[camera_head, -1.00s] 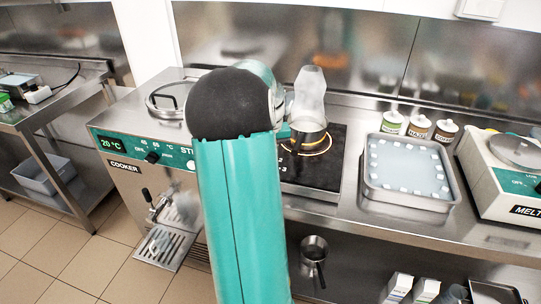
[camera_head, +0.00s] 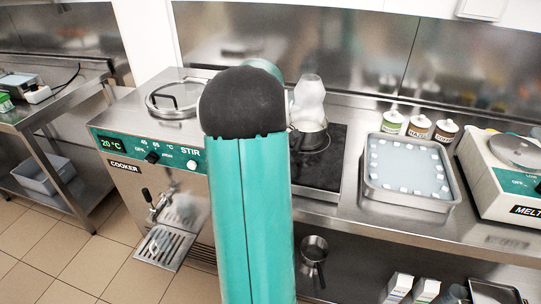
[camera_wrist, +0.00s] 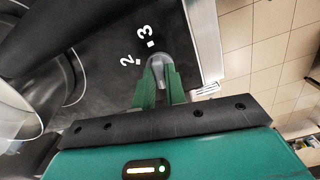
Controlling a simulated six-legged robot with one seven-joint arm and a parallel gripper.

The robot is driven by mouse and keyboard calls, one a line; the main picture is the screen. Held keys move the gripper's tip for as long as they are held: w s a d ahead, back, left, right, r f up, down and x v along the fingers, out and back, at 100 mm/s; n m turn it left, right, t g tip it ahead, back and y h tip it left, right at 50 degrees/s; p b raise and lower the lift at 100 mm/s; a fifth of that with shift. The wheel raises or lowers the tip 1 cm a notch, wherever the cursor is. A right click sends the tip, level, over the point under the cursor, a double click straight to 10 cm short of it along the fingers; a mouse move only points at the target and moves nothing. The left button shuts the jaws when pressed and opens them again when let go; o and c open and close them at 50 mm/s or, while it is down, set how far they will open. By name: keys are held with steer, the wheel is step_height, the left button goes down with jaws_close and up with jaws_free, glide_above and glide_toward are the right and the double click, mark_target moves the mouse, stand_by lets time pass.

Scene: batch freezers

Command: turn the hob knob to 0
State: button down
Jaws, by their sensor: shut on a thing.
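The hob (camera_head: 322,172) is a black plate set in the steel counter, with a metal pot (camera_head: 309,134) on it. No orange glow shows around the pot. In the wrist view, the hob (camera_wrist: 105,88) carries white marks 2 and 3 beside a rounded grey knob (camera_wrist: 157,58). My gripper (camera_wrist: 158,76) is shut on the knob, with a green finger on each side. The knob's pointer and the 0 mark are not visible. In the head view, my arm hides the knob and the gripper.
The cooker (camera_head: 125,172) with a STIR panel stands left of the hob. A steel tray (camera_head: 409,198), several labelled tubs (camera_head: 418,127) and a melter (camera_head: 503,180) stand to the right.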

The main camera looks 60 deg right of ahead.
steer(key=shift+n, duration=1)
steer(key=c, duration=1.4)
jaws_free()
steer(key=shift+c, duration=0.2)
steer(key=shift+r, duration=0.1)
step_height(320, 180, up, 14)
steer(key=shift+f, duration=0.2)
steer(key=shift+a, duration=0.1)
